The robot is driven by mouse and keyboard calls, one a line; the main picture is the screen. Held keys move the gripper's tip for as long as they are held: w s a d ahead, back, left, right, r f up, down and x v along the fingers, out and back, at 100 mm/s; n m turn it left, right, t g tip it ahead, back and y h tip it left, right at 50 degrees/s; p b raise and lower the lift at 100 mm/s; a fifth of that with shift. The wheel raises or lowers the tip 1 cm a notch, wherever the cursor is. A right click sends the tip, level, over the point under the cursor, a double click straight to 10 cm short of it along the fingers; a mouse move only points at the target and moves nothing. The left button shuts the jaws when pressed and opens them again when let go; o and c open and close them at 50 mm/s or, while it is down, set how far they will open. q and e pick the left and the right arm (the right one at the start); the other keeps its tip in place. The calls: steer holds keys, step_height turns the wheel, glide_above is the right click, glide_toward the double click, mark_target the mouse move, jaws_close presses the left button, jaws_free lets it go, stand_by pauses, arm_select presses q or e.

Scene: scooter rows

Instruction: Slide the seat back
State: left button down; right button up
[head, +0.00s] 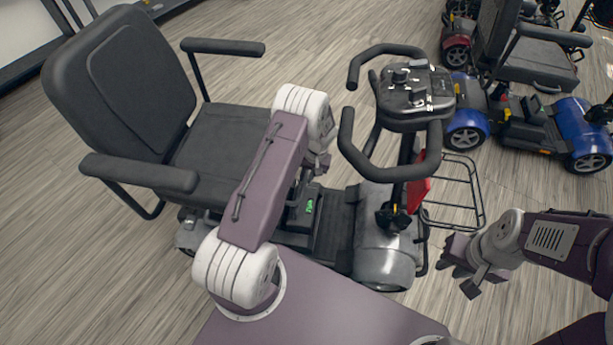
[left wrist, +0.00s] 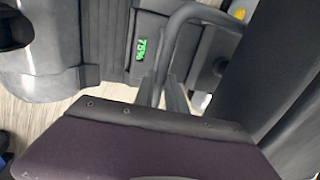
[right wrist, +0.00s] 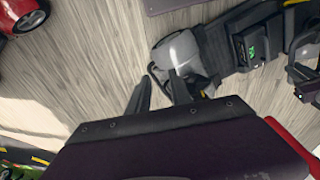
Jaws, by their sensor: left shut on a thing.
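The grey scooter's black seat (head: 212,145) with its tall backrest (head: 120,85) is at the left in the head view. In the left wrist view the seat's dark side (left wrist: 265,70) fills the right. A bent grey bar (left wrist: 188,17) runs beside the seat. My left gripper (left wrist: 163,92) is shut on this bar. In the head view my left arm crosses in front of the seat, and the left gripper (head: 318,170) is partly hidden at the seat's front edge. My right gripper (head: 464,274) is open and empty, right of the scooter's front; it also shows in the right wrist view (right wrist: 158,92).
The scooter's tiller (head: 410,95) with looped handlebars stands right of my left gripper. A black wire basket (head: 455,190) is on its front. A green-lit display (head: 309,206) shows near the seat. Blue (head: 530,125) and red (head: 457,45) scooters stand at the upper right. Floor behind the backrest looks clear.

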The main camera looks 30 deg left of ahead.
arm_select(q)
steer(key=s+a+p, duration=0.1)
steer(key=s+a, duration=0.2)
steer(key=a, duration=0.7)
steer(key=c, duration=1.6)
jaws_free()
steer(key=shift+o, duration=1.2)
steer(key=shift+a, duration=0.15)
steer(key=shift+p, duration=0.3)
steer(key=r+p, duration=0.1)
steer(key=r, duration=0.2)
steer(key=d+r+p, duration=0.1)
steer(key=r, duration=0.2)
steer(key=r+p, duration=0.1)
steer(key=r, duration=0.2)
steer(key=shift+w+d, duration=0.25)
steer(key=shift+d, duration=0.1)
